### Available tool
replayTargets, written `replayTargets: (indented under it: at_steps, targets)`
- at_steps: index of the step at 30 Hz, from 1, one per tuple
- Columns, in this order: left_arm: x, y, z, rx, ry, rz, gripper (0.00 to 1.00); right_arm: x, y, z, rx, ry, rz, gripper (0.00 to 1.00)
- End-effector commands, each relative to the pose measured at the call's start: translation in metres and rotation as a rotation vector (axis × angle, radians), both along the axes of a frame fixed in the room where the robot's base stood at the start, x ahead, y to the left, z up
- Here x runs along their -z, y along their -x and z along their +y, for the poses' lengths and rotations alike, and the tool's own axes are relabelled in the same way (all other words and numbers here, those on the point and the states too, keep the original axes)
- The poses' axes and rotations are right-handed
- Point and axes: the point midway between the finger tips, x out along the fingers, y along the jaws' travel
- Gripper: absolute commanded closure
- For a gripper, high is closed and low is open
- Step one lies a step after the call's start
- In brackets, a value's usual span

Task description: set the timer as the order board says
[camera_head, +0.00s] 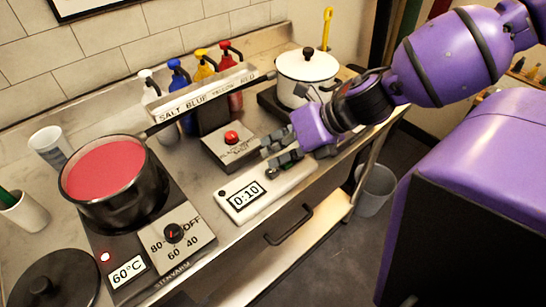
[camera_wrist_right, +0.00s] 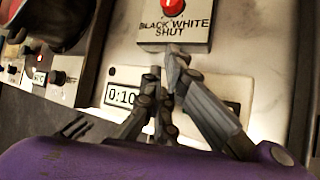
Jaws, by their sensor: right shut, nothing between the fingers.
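The white timer (camera_head: 238,208) lies on the steel counter, and its display reads 0:10. In the right wrist view the timer's display (camera_wrist_right: 118,96) shows partly, cut off by my fingers. My right gripper (camera_head: 278,162) is shut and empty, with its fingers over the timer's right part, where they hide what lies beneath. In the right wrist view my gripper (camera_wrist_right: 168,75) points toward the red-button box. I cannot tell whether the fingertips touch the timer. A dark-framed board (camera_head: 90,8) shows only its lower edge on the wall; no writing on it is readable. My left gripper is out of view.
A red-button box (camera_head: 235,150) stands just behind the timer. A pot of red liquid (camera_head: 110,175) sits on a hotplate reading 60°C, with a dial (camera_head: 174,234) in front. Several pump bottles (camera_head: 203,68) stand behind a label strip. A white lidded pot (camera_head: 308,72) is at the back right.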

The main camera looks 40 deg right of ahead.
Motion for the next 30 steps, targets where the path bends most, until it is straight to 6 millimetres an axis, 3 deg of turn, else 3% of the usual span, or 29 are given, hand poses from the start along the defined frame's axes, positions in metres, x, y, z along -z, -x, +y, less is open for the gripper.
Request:
replayTargets:
  at_steps: [14,30]
  targets:
    - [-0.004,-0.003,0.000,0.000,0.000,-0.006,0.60,-0.008,0.000,0.000,-0.001,0.000,-0.002,1.00]
    - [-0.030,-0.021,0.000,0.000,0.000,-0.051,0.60,-0.056,0.000,0.000,0.000,0.000,-0.004,1.00]
